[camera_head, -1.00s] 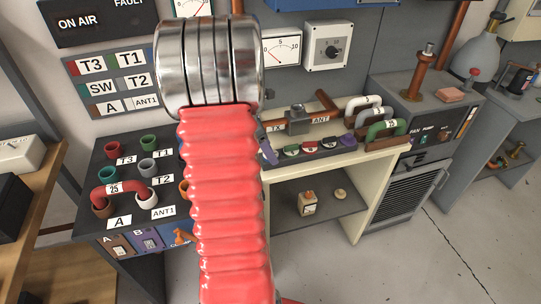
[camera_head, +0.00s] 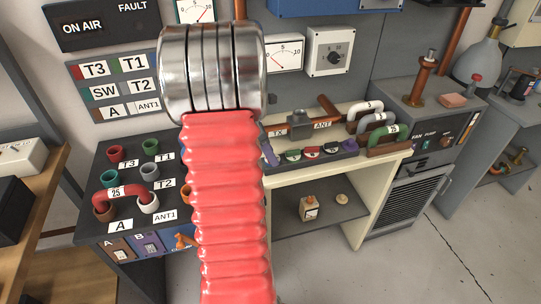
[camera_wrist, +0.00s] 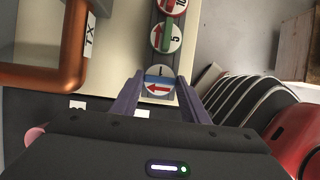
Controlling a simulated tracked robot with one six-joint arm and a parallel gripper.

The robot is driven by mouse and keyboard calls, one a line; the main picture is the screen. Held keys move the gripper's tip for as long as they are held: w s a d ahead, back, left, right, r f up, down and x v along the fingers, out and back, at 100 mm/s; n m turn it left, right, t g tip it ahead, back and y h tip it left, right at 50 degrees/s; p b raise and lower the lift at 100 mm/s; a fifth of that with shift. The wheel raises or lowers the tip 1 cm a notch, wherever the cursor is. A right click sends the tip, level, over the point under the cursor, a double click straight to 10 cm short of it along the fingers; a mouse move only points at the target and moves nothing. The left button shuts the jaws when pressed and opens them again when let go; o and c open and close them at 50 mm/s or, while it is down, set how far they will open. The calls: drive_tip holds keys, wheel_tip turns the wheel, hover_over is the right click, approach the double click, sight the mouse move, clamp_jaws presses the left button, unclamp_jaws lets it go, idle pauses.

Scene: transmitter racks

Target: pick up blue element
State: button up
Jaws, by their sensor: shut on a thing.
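The blue element (camera_wrist: 160,86) is a round disc with a white half and a red arrow, seen in the wrist view. My gripper (camera_wrist: 160,78) has its purple fingers closed on either side of it. The disc is in line with the other elements, and I cannot tell whether it is lifted from the rack. A green element marked 5 (camera_wrist: 167,37) and a red one marked 10 (camera_wrist: 172,6) lie beyond. In the head view my red arm hides the blue element and most of my gripper; one purple finger (camera_head: 269,154) shows beside the row.
A copper pipe (camera_wrist: 45,76) marked TX lies left of my gripper. In the head view several elements sit in a dark rack (camera_head: 348,150), with curved pipe links (camera_head: 372,120) behind. A patch panel (camera_head: 125,215) with a red link stands left.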

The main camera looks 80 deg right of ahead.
wheel_tip(320, 180, up, 10)
idle(0.5)
idle(0.5)
